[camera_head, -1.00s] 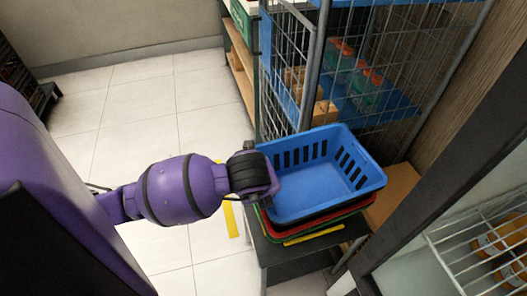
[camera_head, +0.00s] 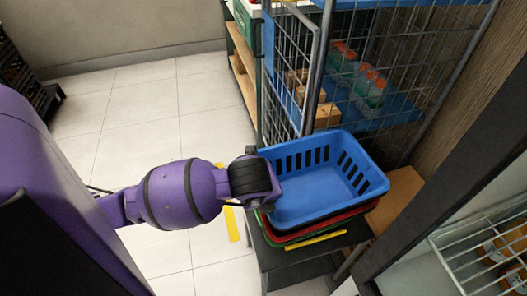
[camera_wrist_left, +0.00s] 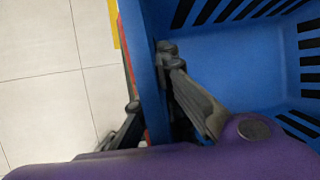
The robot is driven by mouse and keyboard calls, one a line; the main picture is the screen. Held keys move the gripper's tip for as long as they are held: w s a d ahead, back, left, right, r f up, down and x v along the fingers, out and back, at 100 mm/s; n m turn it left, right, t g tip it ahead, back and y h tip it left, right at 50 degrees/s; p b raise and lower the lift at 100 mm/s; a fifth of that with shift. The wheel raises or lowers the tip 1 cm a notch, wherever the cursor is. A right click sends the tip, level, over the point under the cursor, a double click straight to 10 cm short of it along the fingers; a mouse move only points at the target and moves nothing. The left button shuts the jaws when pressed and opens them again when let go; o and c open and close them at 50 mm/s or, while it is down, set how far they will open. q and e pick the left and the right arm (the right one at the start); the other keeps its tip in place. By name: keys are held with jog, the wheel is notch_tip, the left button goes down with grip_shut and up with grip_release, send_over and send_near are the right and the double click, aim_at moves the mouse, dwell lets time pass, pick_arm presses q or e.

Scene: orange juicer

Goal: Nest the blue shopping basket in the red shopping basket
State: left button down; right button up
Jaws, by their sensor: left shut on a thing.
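The blue shopping basket (camera_head: 313,194) sits over the red shopping basket (camera_head: 347,215) on a stack atop a dark stand. Only the red rim shows below the blue one, so how deep the blue basket sits is hidden. My left gripper (camera_head: 262,205) is at the blue basket's left wall, mostly hidden by my wrist in the head view. In the left wrist view, the left gripper (camera_wrist_left: 150,90) is shut on the wall of the blue basket (camera_wrist_left: 240,65), one finger inside and one outside. My right gripper is not in view.
A green basket edge (camera_head: 276,243) shows beneath the red one on the dark stand (camera_head: 300,257). A wire cage shelf (camera_head: 385,50) with bottles stands behind. A wire rack (camera_head: 480,245) is at the right. Tiled floor (camera_head: 150,110) is open at the left.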

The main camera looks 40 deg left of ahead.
pick_arm(q)
jog(key=shift+s+f, duration=0.15)
jog(key=c, duration=1.8)
grip_release()
jog(key=shift+c, duration=0.2)
jog(key=shift+s, duration=0.1)
jog(key=v, duration=0.7)
jog(key=shift+r, duration=0.45)
jog(key=shift+d, duration=0.1)
